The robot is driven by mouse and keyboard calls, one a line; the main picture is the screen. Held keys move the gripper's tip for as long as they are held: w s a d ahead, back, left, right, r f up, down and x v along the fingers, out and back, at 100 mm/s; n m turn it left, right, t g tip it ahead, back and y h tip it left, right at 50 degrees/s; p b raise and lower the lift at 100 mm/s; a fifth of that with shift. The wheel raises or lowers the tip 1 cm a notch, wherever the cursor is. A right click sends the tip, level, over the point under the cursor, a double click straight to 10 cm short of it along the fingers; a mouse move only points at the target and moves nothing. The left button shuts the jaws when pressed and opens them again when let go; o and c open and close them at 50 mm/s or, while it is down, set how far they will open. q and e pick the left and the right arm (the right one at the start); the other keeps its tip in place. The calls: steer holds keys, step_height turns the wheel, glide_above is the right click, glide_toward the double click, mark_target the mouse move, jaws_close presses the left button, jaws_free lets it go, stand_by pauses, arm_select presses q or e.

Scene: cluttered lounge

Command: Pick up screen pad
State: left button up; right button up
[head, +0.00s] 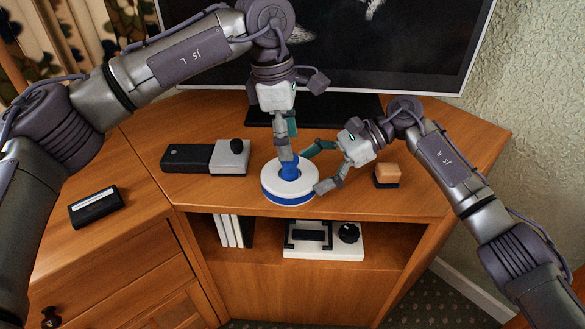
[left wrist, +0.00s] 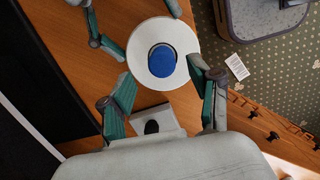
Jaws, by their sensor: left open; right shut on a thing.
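A round pad (head: 270,187), white on top with a blue band below and a blue knob in its middle, is near the front edge of the wooden cabinet top. It also shows in the left wrist view (left wrist: 160,82). It is probably the screen pad. My left gripper (head: 286,158) points down over the knob. Its fingers are apart and lie on either side of the pad in the wrist view. My right gripper (head: 320,166) comes from the right and is shut on the pad's right side. Its exact contact is partly hidden.
A small orange-and-black block (head: 387,174) stands to the right. A black-and-grey device with a black knob (head: 230,157) lies to the left, and a black flat box (head: 95,207) further left. A large screen (head: 400,50) stands behind. The shelf below holds a white device (head: 350,242).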

mark_target(290, 169)
arm_select(q)
steer(key=f, duration=0.2)
steer(key=d+f, duration=0.1)
steer(key=f, duration=0.2)
steer(key=shift+f, duration=0.1)
jaws_close()
